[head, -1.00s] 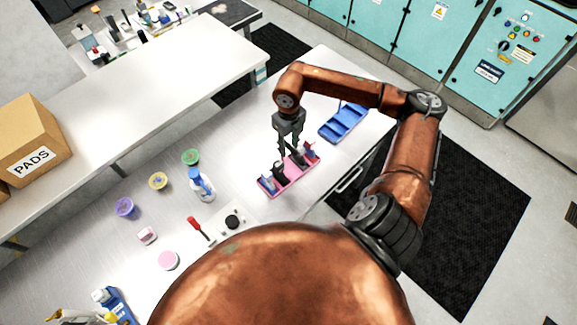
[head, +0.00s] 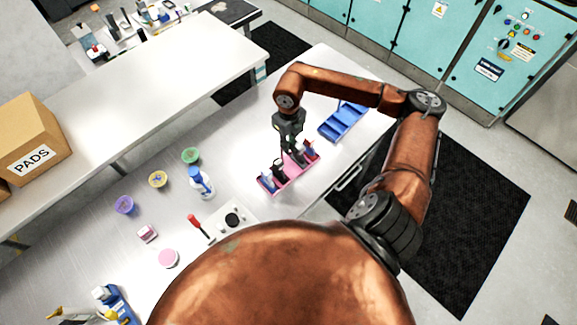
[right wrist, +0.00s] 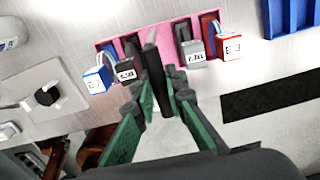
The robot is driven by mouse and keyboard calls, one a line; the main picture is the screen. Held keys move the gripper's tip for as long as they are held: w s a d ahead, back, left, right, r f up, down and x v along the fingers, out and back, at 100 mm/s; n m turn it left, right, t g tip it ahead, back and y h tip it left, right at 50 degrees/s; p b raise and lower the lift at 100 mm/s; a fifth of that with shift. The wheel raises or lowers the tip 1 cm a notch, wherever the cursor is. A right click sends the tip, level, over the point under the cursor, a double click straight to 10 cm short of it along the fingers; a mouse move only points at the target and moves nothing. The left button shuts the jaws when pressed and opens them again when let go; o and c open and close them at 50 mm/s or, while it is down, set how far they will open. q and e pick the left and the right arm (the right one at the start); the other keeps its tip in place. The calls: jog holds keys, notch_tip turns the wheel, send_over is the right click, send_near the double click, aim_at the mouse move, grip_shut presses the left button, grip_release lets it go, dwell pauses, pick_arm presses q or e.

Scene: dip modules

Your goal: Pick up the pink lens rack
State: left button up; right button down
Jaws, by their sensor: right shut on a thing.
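The pink lens rack (head: 291,175) lies on the steel bench in the head view, with several dark, blue and red labelled pieces standing in it. My right gripper (head: 291,152) points down at the rack's middle and is shut on it. In the right wrist view the rack (right wrist: 134,45) runs across the top, and my right gripper's fingers (right wrist: 158,85) are close together at a central upright part of it. Labelled blue, black, grey and red pieces stand on both sides of the fingers. The rack appears to rest on the bench. My left gripper is not in view.
A blue rack (head: 343,121) stands right of the pink one. A spray bottle (head: 201,183), a green-lidded tub (head: 190,156) and a white plate with a black knob (head: 232,219) stand to the left. Bare bench lies between the tubs and the rack.

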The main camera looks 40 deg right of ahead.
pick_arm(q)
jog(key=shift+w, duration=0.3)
pick_arm(e)
jog(key=shift+w, duration=0.1)
jog(key=shift+r, duration=0.1)
